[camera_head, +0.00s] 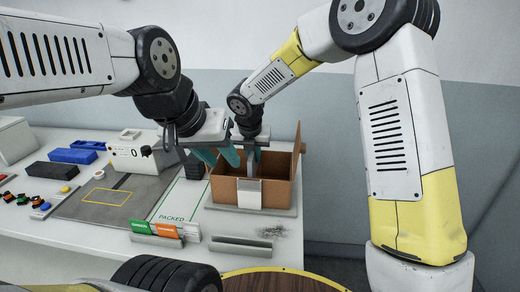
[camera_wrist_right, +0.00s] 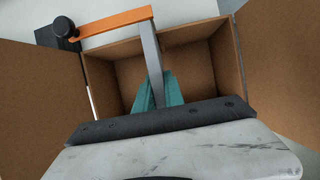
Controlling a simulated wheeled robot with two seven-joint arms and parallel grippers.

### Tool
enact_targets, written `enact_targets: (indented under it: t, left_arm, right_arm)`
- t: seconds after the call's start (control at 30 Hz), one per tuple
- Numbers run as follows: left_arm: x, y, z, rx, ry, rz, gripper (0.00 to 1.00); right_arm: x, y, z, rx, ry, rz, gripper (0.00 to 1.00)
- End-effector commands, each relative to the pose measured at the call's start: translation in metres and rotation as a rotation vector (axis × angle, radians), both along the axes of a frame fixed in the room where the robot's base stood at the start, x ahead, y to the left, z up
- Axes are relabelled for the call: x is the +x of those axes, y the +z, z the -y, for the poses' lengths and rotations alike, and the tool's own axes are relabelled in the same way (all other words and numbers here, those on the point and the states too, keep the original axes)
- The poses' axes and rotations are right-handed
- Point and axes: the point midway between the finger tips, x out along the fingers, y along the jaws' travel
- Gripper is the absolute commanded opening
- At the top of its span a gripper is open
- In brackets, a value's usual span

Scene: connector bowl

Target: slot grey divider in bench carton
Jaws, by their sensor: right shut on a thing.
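The brown carton (camera_head: 279,195) stands open on the bench with its flaps up and a white label on its front. It also shows in the right wrist view (camera_wrist_right: 212,64). My right gripper (camera_head: 252,164) points down into the carton; in the right wrist view its teal fingers (camera_wrist_right: 158,92) are shut on the grey divider (camera_wrist_right: 151,52), seen nearly edge-on inside the opening. The divider's lower end is hidden by the fingers. My left gripper (camera_head: 217,157) hangs just left of the carton, teal fingers apart, with nothing seen between them.
An orange bar (camera_wrist_right: 112,23) with a black knob crosses the carton's upper left in the wrist view. A white scale-like box (camera_head: 132,155), blue tray (camera_head: 73,156) and black tray (camera_head: 52,170) stand left. Orange and green cards (camera_head: 163,230) and a grey holder (camera_head: 240,245) lie in front.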

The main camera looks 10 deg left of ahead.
Motion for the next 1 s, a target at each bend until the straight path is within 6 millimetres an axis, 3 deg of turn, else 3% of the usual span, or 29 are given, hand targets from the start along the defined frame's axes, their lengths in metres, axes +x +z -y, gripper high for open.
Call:
enact_targets:
  t: [1.0]
  left_arm:
    - [0.0,0.0,0.0,0.0,0.0,0.0,0.36]
  right_arm:
    - [0.0,-0.021,0.0,0.0,-0.001,-0.001,0.0]
